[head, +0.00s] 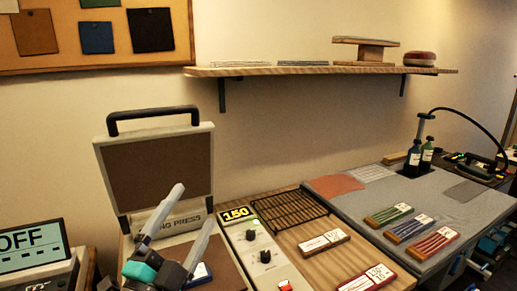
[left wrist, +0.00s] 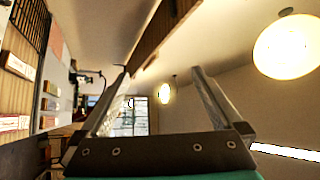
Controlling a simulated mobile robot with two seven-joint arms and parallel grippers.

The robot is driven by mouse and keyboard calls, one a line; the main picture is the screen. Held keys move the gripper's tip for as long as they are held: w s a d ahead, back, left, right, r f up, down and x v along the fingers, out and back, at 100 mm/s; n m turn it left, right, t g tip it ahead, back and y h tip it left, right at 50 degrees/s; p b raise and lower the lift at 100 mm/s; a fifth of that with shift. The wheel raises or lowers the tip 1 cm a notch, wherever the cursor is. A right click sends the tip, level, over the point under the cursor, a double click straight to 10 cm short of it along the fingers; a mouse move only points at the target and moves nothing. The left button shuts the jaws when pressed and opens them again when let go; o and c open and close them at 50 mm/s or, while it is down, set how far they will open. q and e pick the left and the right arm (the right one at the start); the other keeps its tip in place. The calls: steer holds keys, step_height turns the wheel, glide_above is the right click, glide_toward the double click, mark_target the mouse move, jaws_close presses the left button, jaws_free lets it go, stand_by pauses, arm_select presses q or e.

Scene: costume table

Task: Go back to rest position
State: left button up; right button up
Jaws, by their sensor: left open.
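My left gripper (head: 194,207) is raised in front of the open press (head: 160,160) at the lower left of the head view. Its two grey fingers stand apart and point up, with nothing between them. The left wrist view also shows the open fingers of this gripper (left wrist: 161,74), with only the room behind them. My right gripper is in neither view. The gripper hides part of the press's base and lettering.
The press's lid stands up. A control box reading 150 (head: 238,214), a black wire rack (head: 290,209) and a grey mat (head: 335,190) with labelled blocks lie to the right. A wall shelf (head: 300,71) hangs above. An OFF display (head: 32,245) stands at the left.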

arm_select(q)
steer(key=s+a+f+n+g+y, duration=0.2)
steer(key=a+f+n+g+y, duration=0.4)
steer(key=f+n, duration=0.45)
steer(key=s+f+n+g, duration=0.1)
steer(key=s+f+g, duration=0.1)
steer(key=f, duration=0.3)
steer(key=s+f+n+g+y, duration=0.1)
steer(key=s+f+g, duration=0.1)
steer(key=s+f, duration=0.3)
steer(key=s+f+n+g, duration=0.1)
steer(key=s+f+g, duration=0.1)
steer(key=s+f, duration=0.2)
steer(key=shift+s+a+f+n+g+y, duration=0.1)
steer(key=shift+a+f+n+g+y, duration=0.25)
steer(key=shift+f, duration=0.35)
steer(key=s+d+f+n+g+h, duration=0.15)
steer(key=s+f+g, duration=0.3)
steer(key=s, duration=0.45)
step_height(320, 180, down, 23)
steer(key=s+g+b, duration=0.1)
steer(key=s, duration=0.1)
steer(key=s+a+f+g+b, duration=0.1)
steer(key=s+a+f, duration=0.1)
steer(key=s+f, duration=1.3)
steer(key=shift+s+f+m+g+y+b, duration=0.15)
steer(key=shift+s+m+g+y+b, duration=0.2)
steer(key=shift+m+g, duration=0.1)
